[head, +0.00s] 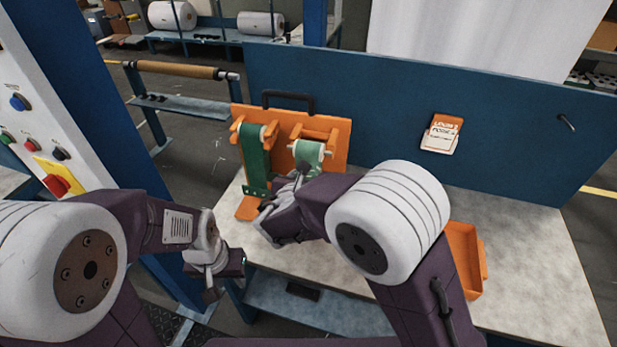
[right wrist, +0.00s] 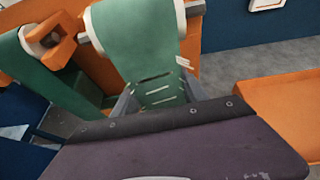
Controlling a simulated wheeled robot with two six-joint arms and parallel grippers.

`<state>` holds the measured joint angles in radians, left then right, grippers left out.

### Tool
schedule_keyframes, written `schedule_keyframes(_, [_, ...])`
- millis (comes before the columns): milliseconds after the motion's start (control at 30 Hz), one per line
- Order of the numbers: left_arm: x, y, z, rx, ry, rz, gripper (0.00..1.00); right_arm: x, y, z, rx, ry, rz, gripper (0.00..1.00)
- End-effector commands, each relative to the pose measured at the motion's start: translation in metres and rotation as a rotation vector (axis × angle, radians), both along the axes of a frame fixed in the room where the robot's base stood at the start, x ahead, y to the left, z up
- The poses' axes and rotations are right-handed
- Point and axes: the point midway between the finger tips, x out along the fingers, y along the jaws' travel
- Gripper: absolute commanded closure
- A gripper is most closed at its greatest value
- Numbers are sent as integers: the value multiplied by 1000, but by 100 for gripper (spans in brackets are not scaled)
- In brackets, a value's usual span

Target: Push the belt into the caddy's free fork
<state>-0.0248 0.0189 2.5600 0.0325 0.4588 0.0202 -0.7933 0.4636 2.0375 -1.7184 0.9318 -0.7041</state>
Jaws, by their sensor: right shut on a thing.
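The orange caddy (head: 340,140) stands at the back left of the bench. Its left fork (head: 238,128) holds a dark green belt (head: 255,160) that hangs down. A lighter green belt (head: 308,150) with pale edges is at the right fork (head: 320,134); I cannot tell whether its top rod rests in that fork. My right gripper (head: 283,196) is shut on this belt's lower, slotted part; the belt also fills the middle of the right wrist view (right wrist: 140,45). My left gripper (head: 225,283) is low, left of the bench and away from the caddy; its jaw gap is unclear.
An orange tray (head: 465,262) lies right of my right arm. A control post with buttons (head: 50,130) stands at the left. The bench's right part is clear.

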Motion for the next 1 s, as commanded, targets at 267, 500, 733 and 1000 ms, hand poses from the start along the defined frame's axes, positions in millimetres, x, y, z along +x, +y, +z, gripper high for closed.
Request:
schedule_keyframes(267, [0,0,-1,0,0,0,64,14,-4,0,0,-1,-1,100])
schedule_keyframes(500, [0,0,-2,0,0,0,64,26,-7,0,1,-1,-2,100])
schedule_keyframes(733, [0,0,-2,0,0,0,64,30,-8,0,1,-1,0,24])
schedule_keyframes(1000, [0,0,-2,0,0,0,64,29,-8,0,0,1,0,24])
